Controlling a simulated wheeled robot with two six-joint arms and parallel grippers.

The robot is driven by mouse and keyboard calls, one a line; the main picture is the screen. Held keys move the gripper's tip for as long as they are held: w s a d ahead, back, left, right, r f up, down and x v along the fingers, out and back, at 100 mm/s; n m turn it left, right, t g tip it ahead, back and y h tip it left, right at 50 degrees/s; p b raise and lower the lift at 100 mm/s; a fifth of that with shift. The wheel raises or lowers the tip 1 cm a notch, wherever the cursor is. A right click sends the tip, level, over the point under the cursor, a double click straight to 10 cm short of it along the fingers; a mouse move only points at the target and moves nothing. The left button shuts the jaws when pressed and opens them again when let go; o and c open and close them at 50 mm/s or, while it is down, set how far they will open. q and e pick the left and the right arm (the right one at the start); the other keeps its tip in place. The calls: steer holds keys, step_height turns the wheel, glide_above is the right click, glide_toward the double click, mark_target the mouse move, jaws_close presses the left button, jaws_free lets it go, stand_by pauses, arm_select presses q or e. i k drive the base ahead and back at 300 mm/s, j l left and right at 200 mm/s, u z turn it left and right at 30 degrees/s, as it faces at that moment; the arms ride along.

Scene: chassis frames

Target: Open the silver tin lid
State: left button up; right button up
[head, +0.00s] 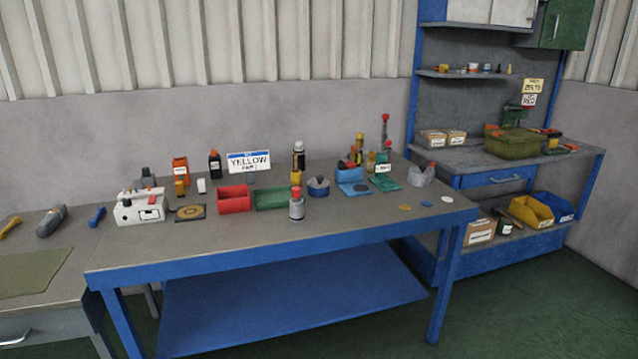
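A small round blue-grey pot with a dark lid and a knob (318,186) stands on the blue-framed workbench, right of the middle. A grey, silver-looking container (421,177) stands near the bench's right end, with something thin sticking up from it. I cannot tell for certain which of the two is the silver tin. The pot's lid looks shut; the lid of the grey container is too small to make out. Neither of my grippers is in view.
The workbench (300,238) has a clear front strip. A grey bottle with a red cap (297,205), a red bin (234,199), a green bin (271,199) and a blue bin (352,176) stand near the pot. Three small discs lie at the right.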

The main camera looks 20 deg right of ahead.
mark_target(319, 182)
steer(key=i+l, duration=0.15)
steer(key=l, duration=0.15)
steer(key=i+l, duration=0.15)
steer(key=l, duration=0.2)
steer(key=i+l, duration=0.35)
steer(key=l, duration=0.3)
